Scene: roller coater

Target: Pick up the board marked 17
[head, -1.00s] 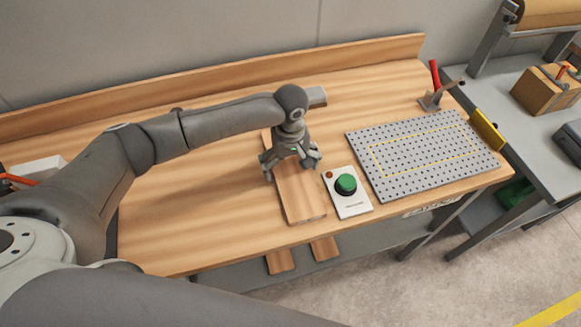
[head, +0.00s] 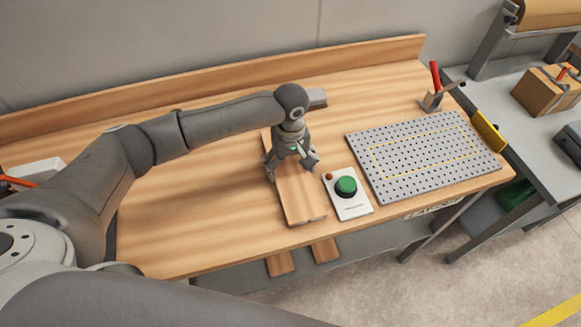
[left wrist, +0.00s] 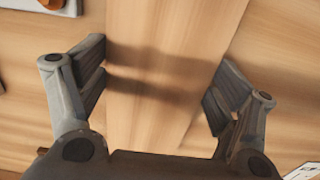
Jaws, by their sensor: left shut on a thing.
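A long, narrow wooden board (head: 303,204) lies on the wooden workbench, its near end close to the front edge. No number is readable on it. My left gripper (head: 291,172) is over the board's middle, pointing down, shut on it with one finger at each long side. In the left wrist view the board (left wrist: 172,45) runs between the two fingers (left wrist: 158,88). The board appears to rest on the bench; I cannot see any gap under it. My right gripper is not in view.
A white box with a green button (head: 346,185) stands close to the right of the board. Further right are a perforated metal plate (head: 420,152) and a red-handled clamp (head: 435,82). The bench (head: 190,225) left of the board is clear.

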